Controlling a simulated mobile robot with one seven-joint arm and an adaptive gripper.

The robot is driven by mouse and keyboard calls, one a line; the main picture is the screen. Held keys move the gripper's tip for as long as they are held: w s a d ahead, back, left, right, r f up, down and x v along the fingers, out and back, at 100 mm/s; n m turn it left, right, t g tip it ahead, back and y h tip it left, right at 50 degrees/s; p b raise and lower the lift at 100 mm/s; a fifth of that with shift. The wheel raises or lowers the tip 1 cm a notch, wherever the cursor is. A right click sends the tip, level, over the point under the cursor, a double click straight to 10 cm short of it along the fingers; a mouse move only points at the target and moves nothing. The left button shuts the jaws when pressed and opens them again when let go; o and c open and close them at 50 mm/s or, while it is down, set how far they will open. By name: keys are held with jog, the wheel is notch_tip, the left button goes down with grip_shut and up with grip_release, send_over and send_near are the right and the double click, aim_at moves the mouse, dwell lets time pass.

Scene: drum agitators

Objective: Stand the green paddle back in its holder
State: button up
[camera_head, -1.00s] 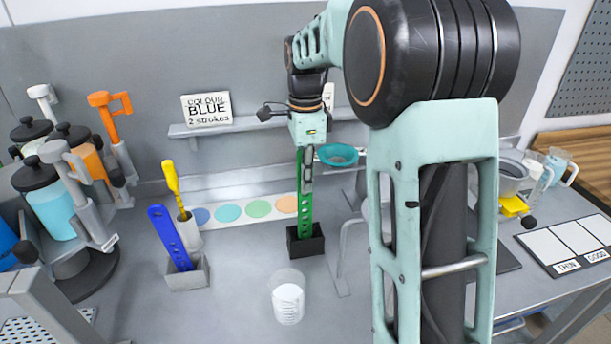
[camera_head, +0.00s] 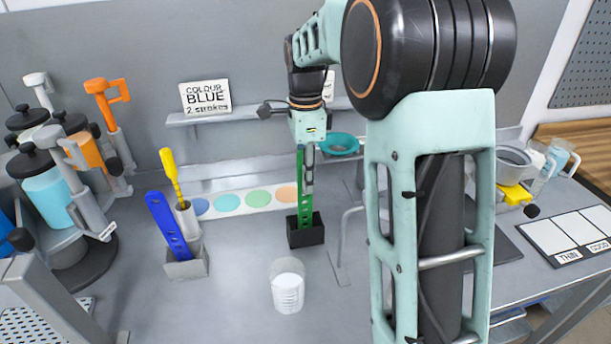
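The green paddle (camera_head: 305,203) stands upright with its lower end inside the black holder (camera_head: 306,236) at the middle of the bench. My gripper (camera_head: 308,176) is right at the paddle's upper part, pointing down, with one finger seen along its right side. Whether the fingers press on the paddle or stand slightly apart is too small to tell. The paddle's lowest end is hidden by the holder's walls.
A blue paddle (camera_head: 168,226) leans in a grey holder (camera_head: 187,264) to the left, near a yellow-handled tool (camera_head: 171,170) in a grey cup. A clear beaker (camera_head: 288,286) stands in front. Containers (camera_head: 48,190) crowd the left; a shelf (camera_head: 190,121) is behind.

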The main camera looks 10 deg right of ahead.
notch_tip(320, 180, up, 12)
dwell(0.6)
